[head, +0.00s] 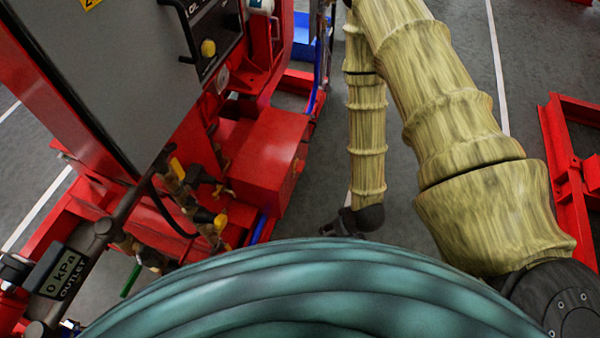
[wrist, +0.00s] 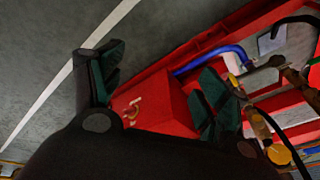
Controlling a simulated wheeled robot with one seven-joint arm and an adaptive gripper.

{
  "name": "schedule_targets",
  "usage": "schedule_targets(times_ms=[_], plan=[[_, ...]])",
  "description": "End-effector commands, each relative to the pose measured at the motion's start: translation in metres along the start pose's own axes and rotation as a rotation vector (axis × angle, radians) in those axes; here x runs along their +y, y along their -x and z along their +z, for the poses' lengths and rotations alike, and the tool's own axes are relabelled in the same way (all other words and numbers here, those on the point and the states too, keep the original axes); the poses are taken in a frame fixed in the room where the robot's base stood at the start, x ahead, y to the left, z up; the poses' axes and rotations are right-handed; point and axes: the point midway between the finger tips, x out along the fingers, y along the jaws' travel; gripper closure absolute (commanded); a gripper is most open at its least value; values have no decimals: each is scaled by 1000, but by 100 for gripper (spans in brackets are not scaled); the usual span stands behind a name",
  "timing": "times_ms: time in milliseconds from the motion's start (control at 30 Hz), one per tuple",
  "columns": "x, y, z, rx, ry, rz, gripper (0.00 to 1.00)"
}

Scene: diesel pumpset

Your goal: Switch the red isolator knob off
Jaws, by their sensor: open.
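Beyond the fingers are grey floor and the pumpset's red box (wrist: 165,98). In the head view my gripper (head: 345,222) hangs low at the end of my arm, to the right of that red box (head: 265,150) and apart from it. Its fingers are mostly hidden there.
A grey cabinet (head: 120,70) and a black panel with a yellow knob (head: 208,47) stand at the upper left. Yellow-handled valves (head: 220,221) and a gauge reading 0 kPa (head: 63,270) are lower. A red frame (head: 565,150) stands at right. Open floor (head: 320,175) lies between.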

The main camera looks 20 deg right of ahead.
Motion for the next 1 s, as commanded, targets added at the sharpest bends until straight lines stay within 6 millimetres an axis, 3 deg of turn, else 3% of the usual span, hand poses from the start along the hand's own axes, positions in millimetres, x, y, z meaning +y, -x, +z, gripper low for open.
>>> schedule_targets(times_ms=[33,400,700,1000], plan=[[4,-28,-11,40,12,-18,25],[17,-116,-101,317,114,-157,25],[31,-168,-164,528,208,-264,25],[49,-206,-214,726,312,-370,25]])
